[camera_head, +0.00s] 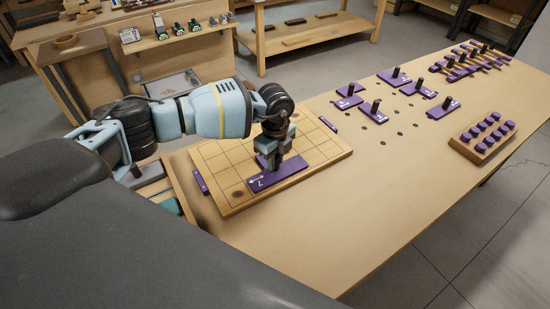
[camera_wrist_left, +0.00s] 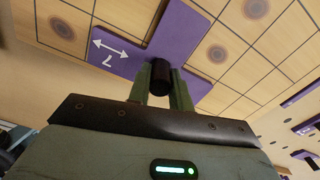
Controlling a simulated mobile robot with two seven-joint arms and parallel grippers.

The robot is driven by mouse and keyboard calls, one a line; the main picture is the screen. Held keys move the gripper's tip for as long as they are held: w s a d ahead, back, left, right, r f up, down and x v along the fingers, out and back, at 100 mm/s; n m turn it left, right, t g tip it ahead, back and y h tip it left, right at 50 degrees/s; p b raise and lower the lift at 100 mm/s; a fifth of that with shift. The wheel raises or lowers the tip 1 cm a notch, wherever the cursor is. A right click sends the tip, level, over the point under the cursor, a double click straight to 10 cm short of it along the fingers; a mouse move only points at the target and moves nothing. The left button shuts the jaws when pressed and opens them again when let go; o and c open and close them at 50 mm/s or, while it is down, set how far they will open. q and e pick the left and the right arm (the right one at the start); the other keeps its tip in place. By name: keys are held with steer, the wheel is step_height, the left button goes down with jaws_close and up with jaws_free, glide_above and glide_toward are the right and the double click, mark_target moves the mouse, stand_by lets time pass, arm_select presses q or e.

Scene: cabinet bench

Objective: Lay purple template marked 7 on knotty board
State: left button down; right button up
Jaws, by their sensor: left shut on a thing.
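The purple template marked 7 (camera_head: 277,177) is over the near middle of the knotty board (camera_head: 213,163), a light gridded panel with dark round knots. In the left wrist view the template (camera_wrist_left: 185,38) shows its white 7 and double arrow. My left gripper (camera_head: 272,157) points down and is shut on the template's black knob (camera_wrist_left: 160,76). I cannot tell whether the template touches the board or hangs just above it. The gripper hides part of the template. My right gripper is not in view.
Purple strips (camera_head: 199,181) sit along the board's edges. Other purple templates with black knobs (camera_head: 442,109) lie farther right on the bench. A wooden block with purple knobs (camera_head: 483,135) is at the right. The bench's near right part is clear.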

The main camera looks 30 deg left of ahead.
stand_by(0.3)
arm_select(q)
steer(key=c, duration=0.8)
jaws_free()
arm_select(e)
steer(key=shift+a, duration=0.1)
arm_select(q)
steer(key=shift+r, duration=0.15)
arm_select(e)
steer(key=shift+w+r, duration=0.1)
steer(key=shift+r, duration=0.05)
arm_select(q)
steer(key=shift+r+p, duration=1.2)
steer(key=shift+r, duration=2.7)
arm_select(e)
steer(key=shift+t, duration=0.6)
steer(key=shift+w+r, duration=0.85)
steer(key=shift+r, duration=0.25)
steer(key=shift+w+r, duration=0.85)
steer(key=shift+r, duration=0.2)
